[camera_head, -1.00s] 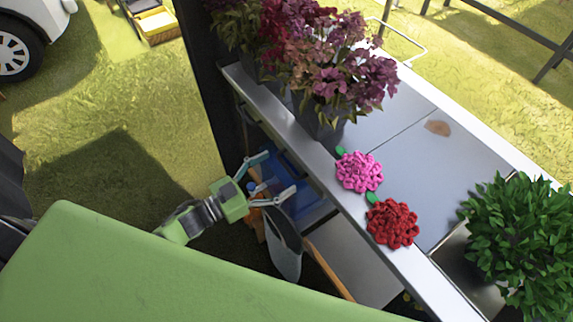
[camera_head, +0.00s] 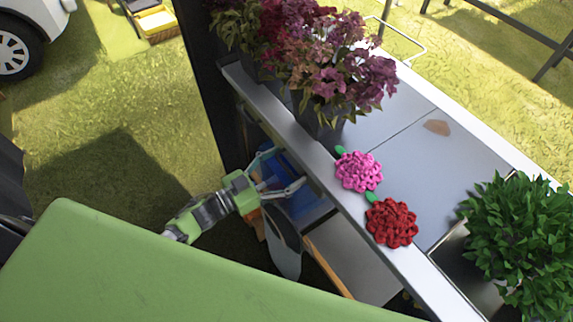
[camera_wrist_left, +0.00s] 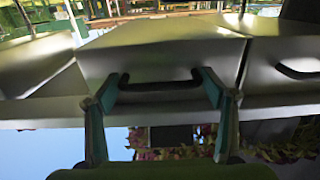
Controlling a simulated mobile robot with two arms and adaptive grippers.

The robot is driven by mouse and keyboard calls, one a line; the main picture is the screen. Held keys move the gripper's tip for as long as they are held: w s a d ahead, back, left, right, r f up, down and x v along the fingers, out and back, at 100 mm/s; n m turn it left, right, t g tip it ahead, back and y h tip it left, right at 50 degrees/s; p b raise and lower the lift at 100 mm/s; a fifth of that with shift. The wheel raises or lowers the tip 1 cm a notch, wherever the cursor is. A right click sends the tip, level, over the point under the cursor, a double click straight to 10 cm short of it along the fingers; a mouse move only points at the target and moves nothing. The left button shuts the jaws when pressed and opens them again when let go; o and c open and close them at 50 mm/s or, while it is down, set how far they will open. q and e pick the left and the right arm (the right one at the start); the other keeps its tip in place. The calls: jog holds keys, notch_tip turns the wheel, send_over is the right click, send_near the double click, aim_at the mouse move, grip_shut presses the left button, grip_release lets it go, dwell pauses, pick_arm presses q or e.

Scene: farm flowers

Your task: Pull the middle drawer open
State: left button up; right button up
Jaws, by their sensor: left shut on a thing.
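In the left wrist view, the middle drawer (camera_wrist_left: 150,52) is a pale metal front with a dark bar handle (camera_wrist_left: 160,86). My left gripper (camera_wrist_left: 162,92) has one green finger at each end of the handle and is shut on it. My right gripper is not in view.
A neighbouring drawer (camera_wrist_left: 285,70) with a dark handle is at the right. On the table are a pink crocheted flower (camera_head: 358,171), a red one (camera_head: 392,223), potted purple flowers (camera_head: 335,75) and a leafy green plant (camera_head: 518,235). A blue crate (camera_head: 305,205) stands below the tabletop.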

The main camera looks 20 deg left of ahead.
pick_arm(q)
jog(key=p+v, duration=0.3)
jog(key=v, duration=1.8)
jog(key=shift+s+a, duration=0.25)
jog(key=shift+a, duration=0.1)
jog(key=o, duration=1.3)
jog(key=v, duration=1.2)
